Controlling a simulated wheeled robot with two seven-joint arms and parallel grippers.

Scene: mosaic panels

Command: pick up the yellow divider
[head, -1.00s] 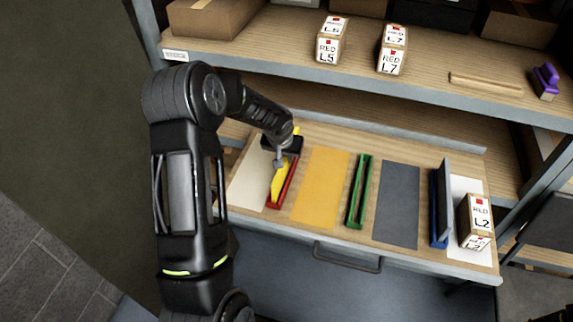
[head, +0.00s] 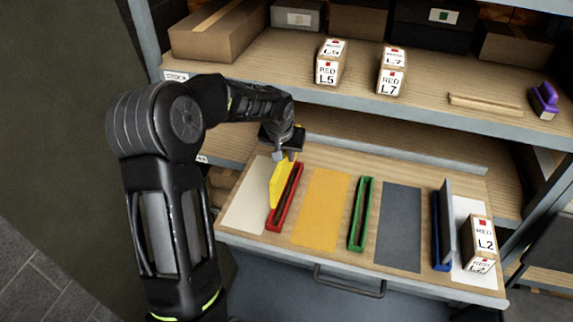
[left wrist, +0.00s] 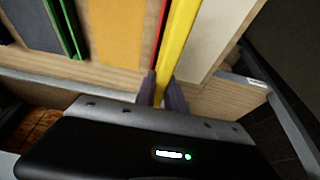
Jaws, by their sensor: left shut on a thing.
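The yellow divider (head: 281,182) is a thin upright panel at the left of the pulled-out drawer. It shows just left of the red slotted holder (head: 286,198), whose dark groove is visible. My left gripper (head: 286,155) is shut on the divider's far upper end. In the left wrist view the divider (left wrist: 179,42) runs between the two fingers of my left gripper (left wrist: 162,90), with the red holder (left wrist: 159,30) close beside it. Whether its lower edge is clear of the groove is hard to tell. My right gripper is not in view.
The drawer holds cream (head: 248,205), orange (head: 322,208) and grey (head: 399,228) panels, a green holder (head: 360,214), and a blue holder (head: 440,230) with a grey divider. A box marked L2 (head: 484,239) stands at right. The shelf above (head: 430,100) carries several boxes.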

